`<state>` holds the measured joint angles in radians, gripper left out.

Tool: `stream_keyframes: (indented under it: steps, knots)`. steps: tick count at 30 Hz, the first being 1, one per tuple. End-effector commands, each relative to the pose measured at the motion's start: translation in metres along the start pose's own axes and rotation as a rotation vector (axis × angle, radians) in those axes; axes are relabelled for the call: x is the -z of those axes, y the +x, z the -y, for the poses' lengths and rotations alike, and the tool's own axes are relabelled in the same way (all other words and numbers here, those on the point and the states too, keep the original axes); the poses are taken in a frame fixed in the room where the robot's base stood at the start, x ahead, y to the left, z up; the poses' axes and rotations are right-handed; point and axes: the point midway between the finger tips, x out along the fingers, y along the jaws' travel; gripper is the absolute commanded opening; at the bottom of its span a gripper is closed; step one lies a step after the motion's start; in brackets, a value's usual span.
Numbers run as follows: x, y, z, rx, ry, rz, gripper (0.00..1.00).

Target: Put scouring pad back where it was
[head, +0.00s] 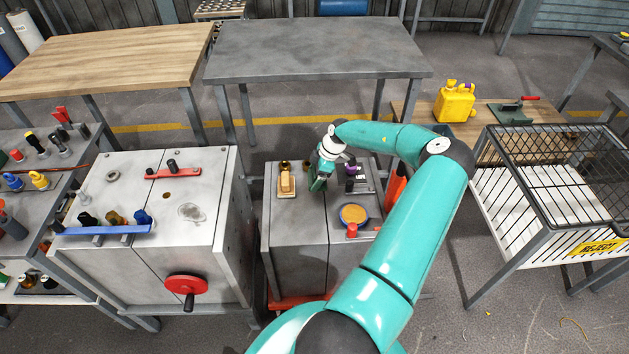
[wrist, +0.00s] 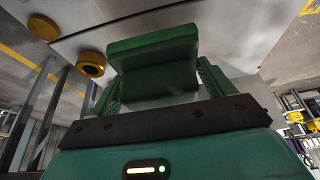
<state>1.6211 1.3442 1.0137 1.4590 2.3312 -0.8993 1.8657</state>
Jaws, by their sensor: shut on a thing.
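The scouring pad (wrist: 152,62) appears as a dark green block across the fingers in the wrist view. My gripper (wrist: 155,85) is shut on it. In the head view my gripper (head: 318,184) is over the top of the small grey cabinet (head: 285,228), right of a tan block-like item (head: 287,182). The pad is hard to separate from the green gripper there. I cannot tell whether it touches the cabinet top. The spot under the gripper is partly hidden by it.
The cabinet top also holds an orange-brown disc (head: 354,214), a red-topped item (head: 352,230) and dark bottles (head: 352,183) to the right. A larger grey cabinet (head: 200,165) stands left. A yellow jerry can (head: 455,103) and a wire cage (head: 560,175) are right. The grey table (head: 315,50) behind is bare.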

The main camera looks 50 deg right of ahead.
Motion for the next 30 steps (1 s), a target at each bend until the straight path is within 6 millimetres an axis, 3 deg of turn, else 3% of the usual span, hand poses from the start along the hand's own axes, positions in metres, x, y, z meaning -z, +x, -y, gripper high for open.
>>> stream_keyframes:
  steps: [8,13,25,26,28,30]
  knots:
    - [-0.007,0.021,-0.02,0.001,0.0,-0.001,0.6]
    - [-0.017,0.044,-0.018,0.002,0.0,-0.002,0.6]
    - [-0.019,0.05,-0.018,0.0,-0.001,0.0,0.6]
    - [-0.019,0.049,-0.018,0.0,-0.001,0.0,0.87]
    - [-0.019,0.049,-0.018,0.0,-0.001,0.0,1.0]
    - [-0.019,0.049,-0.018,0.0,-0.001,0.0,1.0]
